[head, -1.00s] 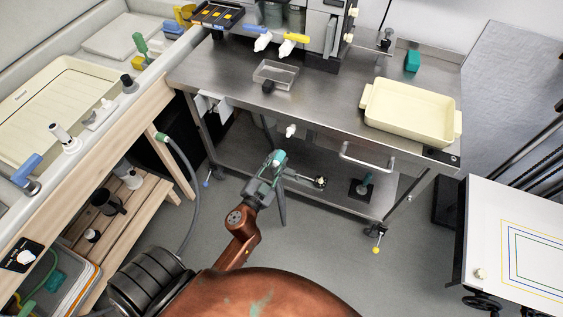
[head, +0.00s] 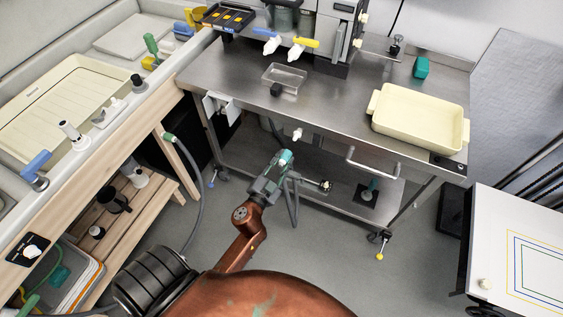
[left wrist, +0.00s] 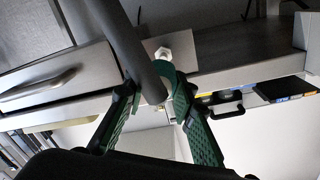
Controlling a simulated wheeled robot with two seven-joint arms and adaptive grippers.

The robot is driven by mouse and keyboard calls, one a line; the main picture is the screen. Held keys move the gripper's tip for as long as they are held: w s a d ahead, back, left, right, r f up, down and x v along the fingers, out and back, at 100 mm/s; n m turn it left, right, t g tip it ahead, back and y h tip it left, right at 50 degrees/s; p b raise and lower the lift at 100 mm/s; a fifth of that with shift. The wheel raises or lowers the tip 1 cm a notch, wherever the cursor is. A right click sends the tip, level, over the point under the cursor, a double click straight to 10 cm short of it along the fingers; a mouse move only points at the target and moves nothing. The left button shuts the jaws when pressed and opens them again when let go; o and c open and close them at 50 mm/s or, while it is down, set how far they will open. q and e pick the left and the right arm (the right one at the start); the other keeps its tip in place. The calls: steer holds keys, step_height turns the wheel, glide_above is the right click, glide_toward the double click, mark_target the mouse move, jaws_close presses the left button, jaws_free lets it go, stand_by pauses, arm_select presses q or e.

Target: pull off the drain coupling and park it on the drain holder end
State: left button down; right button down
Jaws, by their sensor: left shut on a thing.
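My left gripper (head: 277,167) is shut on the drain coupling (head: 285,157), a teal-green piece with a pale tip, held in front of the steel table's underside. A grey hose (head: 293,205) hangs beside the gripper. A white outlet fitting (head: 298,134) sticks out below the tabletop, with a visible gap to the coupling. In the left wrist view, the green fingers close around the green coupling (left wrist: 174,76), and the thick grey hose (left wrist: 130,45) crosses them. The white fitting (left wrist: 163,53) shows just beyond. I cannot clearly tell which part is the drain holder end. My right gripper is out of view.
The steel table (head: 235,85) carries a cream tray (head: 420,119) and a clear dish (head: 284,78). A rod with a knobbed end (head: 326,185) lies right of the gripper. Another green-ended hose (head: 170,138) hangs by the wooden bench. A white cart (head: 515,240) stands right.

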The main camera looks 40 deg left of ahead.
mark_target(288, 151)
arm_select(q)
steer(key=shift+w+a, duration=0.2)
steer(key=shift+w, duration=0.55)
steer(key=shift+w+a, duration=0.2)
steer(key=shift+w, duration=0.6)
steer(key=shift+w+a, duration=0.2)
steer(key=shift+w, duration=0.55)
steer(key=shift+w+a+p, duration=0.15)
steer(key=shift+w+a, duration=0.05)
steer(key=shift+w, duration=0.6)
steer(key=shift+w+a+p, duration=0.15)
steer(key=shift+w, duration=0.65)
steer(key=c, duration=1.5)
jaws_free()
steer(key=shift+c, duration=0.2)
steer(key=o, duration=0.3)
steer(key=shift+s, duration=0.15)
steer(key=shift+s+d+r+p, duration=0.1)
steer(key=shift+s+d+p, duration=0.1)
steer(key=shift+s, duration=0.7)
steer(key=shift+s+d+p, duration=0.2)
steer(key=shift+s, duration=0.7)
